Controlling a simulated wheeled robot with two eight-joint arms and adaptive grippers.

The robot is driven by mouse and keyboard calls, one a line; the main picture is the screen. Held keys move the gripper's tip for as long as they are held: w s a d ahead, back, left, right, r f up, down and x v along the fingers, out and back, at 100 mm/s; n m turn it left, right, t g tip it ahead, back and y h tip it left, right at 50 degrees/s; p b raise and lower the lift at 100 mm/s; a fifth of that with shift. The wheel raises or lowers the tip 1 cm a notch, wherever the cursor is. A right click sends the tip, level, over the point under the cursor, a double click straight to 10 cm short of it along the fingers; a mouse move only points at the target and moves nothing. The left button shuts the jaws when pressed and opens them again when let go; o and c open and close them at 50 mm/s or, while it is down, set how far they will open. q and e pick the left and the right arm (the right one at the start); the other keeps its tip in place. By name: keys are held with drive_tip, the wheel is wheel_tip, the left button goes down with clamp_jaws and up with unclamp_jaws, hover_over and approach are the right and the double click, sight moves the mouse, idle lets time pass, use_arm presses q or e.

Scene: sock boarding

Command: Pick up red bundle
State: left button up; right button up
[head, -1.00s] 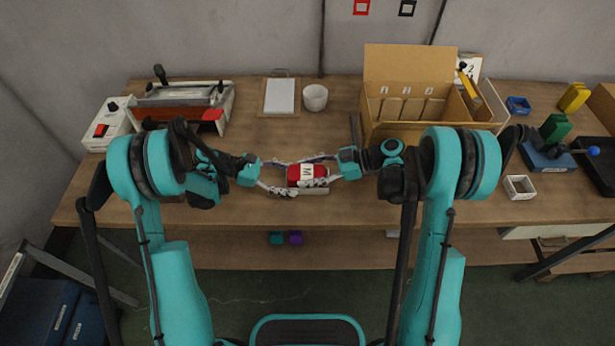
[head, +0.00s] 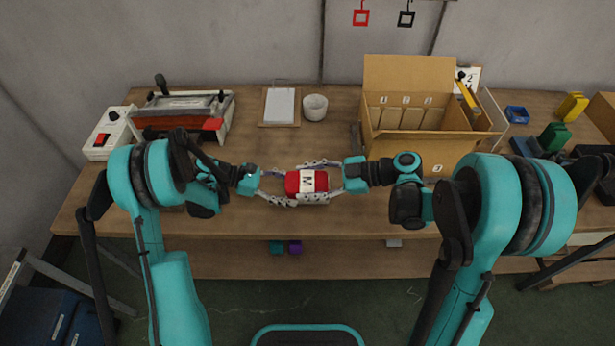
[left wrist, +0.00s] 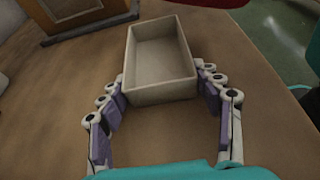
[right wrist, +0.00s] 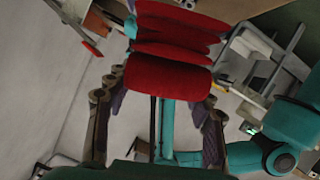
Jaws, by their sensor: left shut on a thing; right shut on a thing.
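The red bundle (head: 307,183) has a white band marked M. My right gripper (head: 318,181) is shut on it, with fingers along both sides. In the right wrist view the bundle (right wrist: 168,76) shows as several folded red layers between the fingers. My left gripper (head: 279,188) is shut on an open beige tray (left wrist: 163,92), its fingers at both sides of the tray's near end. The tray is empty inside. A red edge shows at the top of the left wrist view, clear of the tray. In the head view the bundle hides most of the tray.
A cardboard box (head: 450,149) with numbered slots stands at the back right. A press machine (head: 165,120) stands at the back left, with a clipboard (head: 279,107) and white cup (head: 315,107) beside it. The table's front middle is clear.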

drive_tip(key=s+r+m+g, duration=0.1)
drive_tip(key=s+r+m, duration=0.1)
drive_tip(key=s, duration=1.6)
drive_tip(key=shift+s, duration=0.25)
use_arm(q)
drive_tip(key=o, duration=1.2)
drive_tip(key=v, duration=1.2)
drive_tip(key=shift+a, duration=0.1)
drive_tip(key=shift+f, duration=0.1)
